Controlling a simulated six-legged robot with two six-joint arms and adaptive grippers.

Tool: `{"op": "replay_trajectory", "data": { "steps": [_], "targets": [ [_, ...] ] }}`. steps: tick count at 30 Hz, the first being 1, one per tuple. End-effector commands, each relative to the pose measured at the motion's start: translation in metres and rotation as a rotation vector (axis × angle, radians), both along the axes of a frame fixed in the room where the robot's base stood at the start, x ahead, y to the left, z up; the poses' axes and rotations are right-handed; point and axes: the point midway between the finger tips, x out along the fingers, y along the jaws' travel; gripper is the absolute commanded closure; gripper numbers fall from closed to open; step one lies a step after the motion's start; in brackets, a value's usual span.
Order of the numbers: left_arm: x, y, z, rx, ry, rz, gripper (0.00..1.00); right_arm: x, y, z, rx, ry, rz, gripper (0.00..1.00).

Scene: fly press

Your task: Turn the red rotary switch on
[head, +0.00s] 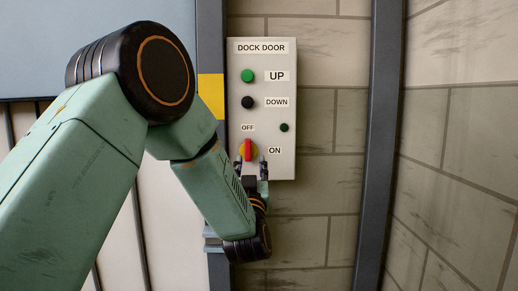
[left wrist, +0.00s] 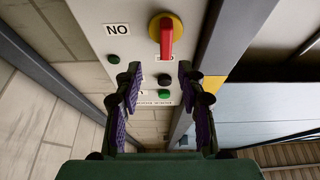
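The red rotary switch (head: 248,150) sits on a yellow disc low on the grey DOCK DOOR panel (head: 281,87). Its red handle is upright, toward the OFF label (head: 247,128); the ON label (head: 275,151) is to its right. In the left wrist view, which is upside down, the switch (left wrist: 167,38) shows beyond the fingers, its handle pointing down the picture over the partly hidden OFF label. My left gripper (head: 251,167) is open and empty, its fingertips just below and around the switch's lower edge in the head view. Contact cannot be told. My right gripper is not in view.
The panel also bears a green UP button (head: 248,76), a black DOWN button (head: 248,102) and a small dark green lamp (head: 284,128). A dark post (head: 211,30) with a yellow patch stands left of it; block wall (head: 333,120) lies to the right.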

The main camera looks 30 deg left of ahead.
Motion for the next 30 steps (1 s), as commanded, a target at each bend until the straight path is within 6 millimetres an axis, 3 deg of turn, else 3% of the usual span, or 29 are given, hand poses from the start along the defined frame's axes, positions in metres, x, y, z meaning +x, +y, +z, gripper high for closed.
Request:
{"op": "replay_trajectory", "data": {
  "steps": [5, 18, 30],
  "targets": [
    [0.008, 0.010, 0.006, 0.008, -0.002, 0.011, 0.60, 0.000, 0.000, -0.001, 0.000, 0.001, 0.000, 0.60],
    [0.055, 0.037, 0.028, 0.008, 0.000, 0.008, 0.60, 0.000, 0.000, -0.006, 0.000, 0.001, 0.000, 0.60],
    [0.062, 0.039, 0.030, 0.009, 0.002, 0.005, 0.60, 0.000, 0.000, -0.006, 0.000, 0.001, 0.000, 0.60]
  ]
}}
